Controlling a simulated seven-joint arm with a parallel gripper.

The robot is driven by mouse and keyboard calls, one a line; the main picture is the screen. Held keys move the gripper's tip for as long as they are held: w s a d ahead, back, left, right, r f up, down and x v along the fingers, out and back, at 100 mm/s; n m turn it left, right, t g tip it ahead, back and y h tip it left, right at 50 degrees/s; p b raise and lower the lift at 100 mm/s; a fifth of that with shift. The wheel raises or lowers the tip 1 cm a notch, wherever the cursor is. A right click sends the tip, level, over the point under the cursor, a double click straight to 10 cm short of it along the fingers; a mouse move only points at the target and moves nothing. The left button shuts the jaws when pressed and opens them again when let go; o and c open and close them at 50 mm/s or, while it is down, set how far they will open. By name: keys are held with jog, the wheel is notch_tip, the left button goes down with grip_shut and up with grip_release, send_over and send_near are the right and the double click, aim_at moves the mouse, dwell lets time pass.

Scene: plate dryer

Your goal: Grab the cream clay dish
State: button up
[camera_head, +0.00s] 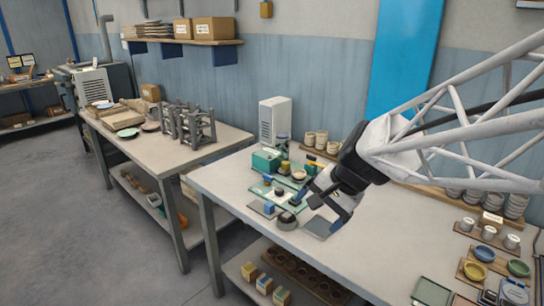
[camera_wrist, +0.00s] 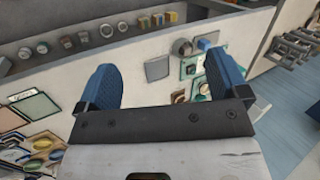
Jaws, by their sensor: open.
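My gripper (camera_head: 328,207) hangs over the right workbench, near a cluster of small green equipment. In the wrist view its two blue fingers (camera_wrist: 164,82) are spread wide, with nothing between them. A small cream round dish (camera_head: 299,175) sits among the green equipment, to the left of and behind my gripper. I cannot tell for sure that it is the cream clay dish.
The right workbench (camera_head: 375,245) has clear space in front of my gripper. Cups and coloured bowls (camera_head: 484,253) stand at its right. A separate left bench (camera_head: 155,150) holds plates (camera_head: 128,132) and grey racks (camera_head: 190,125). A dark round pot (camera_head: 287,221) stands near my gripper.

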jog(key=w+f+m+t+y, duration=0.1)
jog(key=w+m, duration=0.2)
jog(key=w, duration=0.3)
jog(key=w+f+m+y, duration=0.1)
jog(key=w+m+y, duration=0.1)
jog(key=w, duration=0.5)
jog(key=m+t, duration=0.7)
jog(key=m, duration=1)
send_near(295, 172)
jog(key=shift+s+d+r, duration=0.1)
jog(key=shift+s+d, duration=0.45)
jog(key=shift+s, duration=0.1)
jog(key=shift+x, duration=1.3)
jog(key=shift+w, duration=0.1)
jog(key=shift+x, duration=2.55)
jog(key=shift+r, duration=0.15)
